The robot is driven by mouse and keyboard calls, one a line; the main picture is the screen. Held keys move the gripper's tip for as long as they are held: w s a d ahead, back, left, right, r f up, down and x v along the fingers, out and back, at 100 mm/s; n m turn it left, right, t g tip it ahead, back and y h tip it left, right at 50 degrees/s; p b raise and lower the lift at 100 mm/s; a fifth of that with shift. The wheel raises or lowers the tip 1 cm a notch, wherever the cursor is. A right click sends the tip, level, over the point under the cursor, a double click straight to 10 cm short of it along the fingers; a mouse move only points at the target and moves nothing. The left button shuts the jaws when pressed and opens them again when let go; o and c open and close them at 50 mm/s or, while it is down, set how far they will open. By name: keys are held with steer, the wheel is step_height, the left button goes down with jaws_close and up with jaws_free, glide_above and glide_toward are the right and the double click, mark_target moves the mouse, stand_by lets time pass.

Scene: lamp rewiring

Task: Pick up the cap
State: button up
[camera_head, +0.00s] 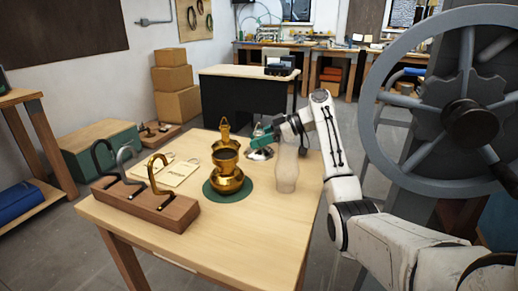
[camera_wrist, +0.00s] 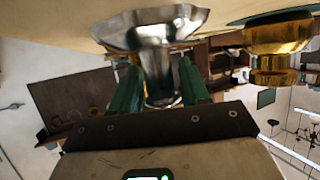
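A shiny silver flared piece (camera_head: 261,154), which may be the cap, is on or just above the table at the back right, partly hidden by my gripper. In the wrist view the silver piece (camera_wrist: 155,45) has a wide rim towards the table and a narrow neck. My gripper (camera_head: 262,136) points down over it with green fingers. In the wrist view the fingers of my gripper (camera_wrist: 160,80) stand on both sides of the neck. I cannot tell whether they touch it. A brass lamp body (camera_head: 226,160) stands on a green round mat (camera_head: 212,193) to the left.
A translucent glass-like vase shape (camera_head: 287,172) stands just right of my gripper. A wooden rack (camera_head: 145,204) with several curved hooks is at the table's left. Flat packets (camera_head: 172,174) lie behind it. A large grey wheel (camera_head: 376,100) is at right. The table front is clear.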

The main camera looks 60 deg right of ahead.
steer(key=c, duration=0.6)
steer(key=shift+c, duration=0.2)
